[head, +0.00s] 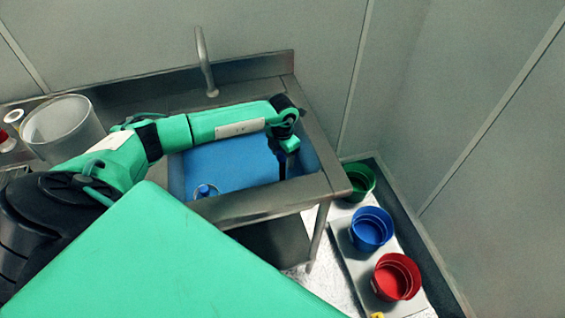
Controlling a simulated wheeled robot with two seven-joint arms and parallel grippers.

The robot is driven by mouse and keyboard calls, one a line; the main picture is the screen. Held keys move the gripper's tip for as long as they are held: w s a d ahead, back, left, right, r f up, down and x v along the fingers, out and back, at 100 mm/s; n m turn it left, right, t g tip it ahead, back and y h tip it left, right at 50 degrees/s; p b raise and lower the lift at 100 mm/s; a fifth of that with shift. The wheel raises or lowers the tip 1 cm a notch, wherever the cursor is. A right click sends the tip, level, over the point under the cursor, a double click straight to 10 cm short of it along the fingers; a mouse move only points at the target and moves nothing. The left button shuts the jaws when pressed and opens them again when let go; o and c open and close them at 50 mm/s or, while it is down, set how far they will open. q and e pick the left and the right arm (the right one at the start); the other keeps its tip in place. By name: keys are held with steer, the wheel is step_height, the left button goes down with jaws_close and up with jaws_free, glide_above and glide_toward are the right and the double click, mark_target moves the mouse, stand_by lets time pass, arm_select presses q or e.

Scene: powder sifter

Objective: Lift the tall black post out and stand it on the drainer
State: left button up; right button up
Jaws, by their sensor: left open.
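My left arm reaches across the steel sink (258,205) from the left. My left gripper (289,146) is open at the right end of the blue-looking basin (235,171). A dark narrow upright shape (283,166) shows just below the gripper, inside the basin's right end. I cannot tell whether it is the tall black post or part of my gripper, nor whether the two touch. The steel drainer surface (128,102) lies left of and behind the basin, partly hidden by my arm. My right gripper is not in view.
A tap (205,65) rises behind the sink. A grey bucket (62,127) stands on the left. A small clear item with a blue top (204,191) is at the basin's front. Green (357,182), blue (371,229) and red (396,277) containers stand lower right.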

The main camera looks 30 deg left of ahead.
arm_select(q)
jaws_close()
steer(key=shift+r, duration=0.15)
